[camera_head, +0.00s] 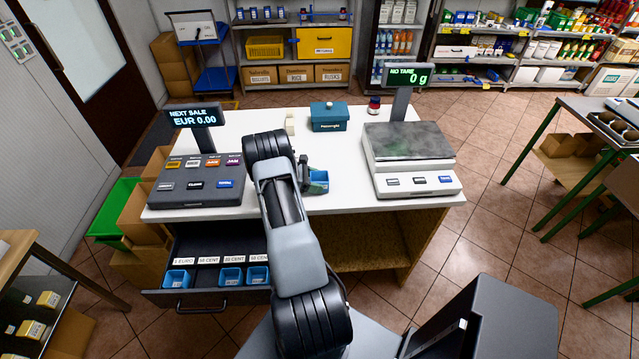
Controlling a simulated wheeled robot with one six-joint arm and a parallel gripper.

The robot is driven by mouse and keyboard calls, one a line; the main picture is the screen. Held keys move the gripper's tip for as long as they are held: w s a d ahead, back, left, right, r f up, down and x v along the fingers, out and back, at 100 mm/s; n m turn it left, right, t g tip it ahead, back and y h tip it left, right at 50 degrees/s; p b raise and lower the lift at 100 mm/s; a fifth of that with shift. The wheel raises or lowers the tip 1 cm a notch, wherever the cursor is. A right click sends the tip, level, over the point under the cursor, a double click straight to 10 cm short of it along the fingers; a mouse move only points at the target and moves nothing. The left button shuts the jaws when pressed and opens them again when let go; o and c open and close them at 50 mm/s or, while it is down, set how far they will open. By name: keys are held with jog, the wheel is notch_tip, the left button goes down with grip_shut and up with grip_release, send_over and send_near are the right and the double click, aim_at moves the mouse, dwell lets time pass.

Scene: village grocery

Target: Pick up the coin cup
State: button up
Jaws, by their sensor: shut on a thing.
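A small blue coin cup (318,183) is over the front part of the white counter, just right of my arm. My gripper (307,175) is shut on it, seen mostly from behind and partly hidden by my arm. I cannot tell if the cup touches the counter. The open drawer (215,298) below holds more blue coin cups: one at the left (177,279) under the 1 euro label, and two further right (231,276) (257,275). The place under the 50 cent label shows no cup.
On the counter (345,190) stand a cash register (198,180) at left, a scale (410,160) reading 0 g at right, a teal box (329,117) and a small red-labelled jar (374,105) at the back. The counter's middle is mostly clear.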

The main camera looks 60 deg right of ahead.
jog(key=shift+r, duration=0.55)
jog(key=s+a+r+b, duration=0.2)
jog(key=a+r+b, duration=0.2)
jog(key=a+r, duration=0.9)
jog(key=w+d+f+n+t+h, duration=0.2)
jog(key=w+d+n+t+h, duration=0.15)
jog(key=w+n+t, duration=0.2)
jog(key=w+a+n+t+h, duration=0.2)
jog(key=w+a+n+t, duration=0.5)
jog(key=w+t, duration=0.15)
jog(key=w+a+n+t+y, duration=0.3)
jog(key=a+n, duration=0.3)
jog(key=a, duration=0.7)
jog(key=w+a+n+t+y, duration=0.3)
jog(key=a+n+t+y, duration=0.3)
jog(key=a, duration=0.8)
jog(key=shift+r+n+t, duration=0.3)
jog(key=shift+n, duration=0.15)
